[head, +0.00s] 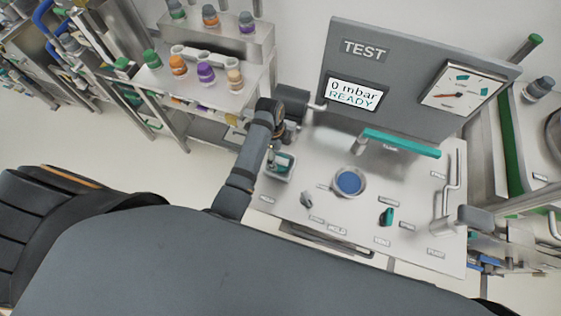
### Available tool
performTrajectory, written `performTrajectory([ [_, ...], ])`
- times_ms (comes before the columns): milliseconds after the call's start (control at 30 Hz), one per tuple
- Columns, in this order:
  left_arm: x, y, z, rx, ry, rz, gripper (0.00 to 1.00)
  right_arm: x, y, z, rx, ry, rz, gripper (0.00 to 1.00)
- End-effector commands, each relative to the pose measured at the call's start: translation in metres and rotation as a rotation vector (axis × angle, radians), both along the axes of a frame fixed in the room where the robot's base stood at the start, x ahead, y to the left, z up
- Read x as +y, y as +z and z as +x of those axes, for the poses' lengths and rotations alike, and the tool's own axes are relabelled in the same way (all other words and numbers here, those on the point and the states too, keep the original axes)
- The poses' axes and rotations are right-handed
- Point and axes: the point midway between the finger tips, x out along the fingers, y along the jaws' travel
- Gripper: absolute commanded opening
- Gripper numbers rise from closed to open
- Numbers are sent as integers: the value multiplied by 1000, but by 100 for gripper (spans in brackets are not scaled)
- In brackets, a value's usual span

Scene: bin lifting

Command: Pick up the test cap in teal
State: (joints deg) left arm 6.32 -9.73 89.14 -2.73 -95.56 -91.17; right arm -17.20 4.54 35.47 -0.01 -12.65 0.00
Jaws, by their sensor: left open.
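A small teal piece, which looks like the test cap (284,160), sits in a small metal tray (276,178) at the left side of the steel test bench. My left gripper (273,155) is open at the tray, close over the cap's left side. My own arm and the small size hide whether the fingers touch the cap. My right gripper is not in view.
The bench (316,179) carries a blue round port (349,182), a teal knob (386,216) and a teal bar (402,143). Behind stands a panel whose display (353,94) reads "0 mbar READY". A shelf with several coloured caps (205,73) stands left.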

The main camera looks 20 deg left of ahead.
Motion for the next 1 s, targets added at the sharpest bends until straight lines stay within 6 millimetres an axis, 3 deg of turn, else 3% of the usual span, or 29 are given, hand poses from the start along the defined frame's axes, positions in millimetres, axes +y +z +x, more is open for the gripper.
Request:
performTrajectory([
  [100,-1,-22,-1,5,-1,1,93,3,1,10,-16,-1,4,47],
  [233,-3,-40,0,4,0,1,93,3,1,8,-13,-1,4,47],
  [500,-4,-46,0,1,1,1,93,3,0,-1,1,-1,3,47],
  [933,-4,-46,0,1,1,1,36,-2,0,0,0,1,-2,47],
  [1000,-4,-45,0,1,1,0,34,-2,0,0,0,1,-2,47],
])
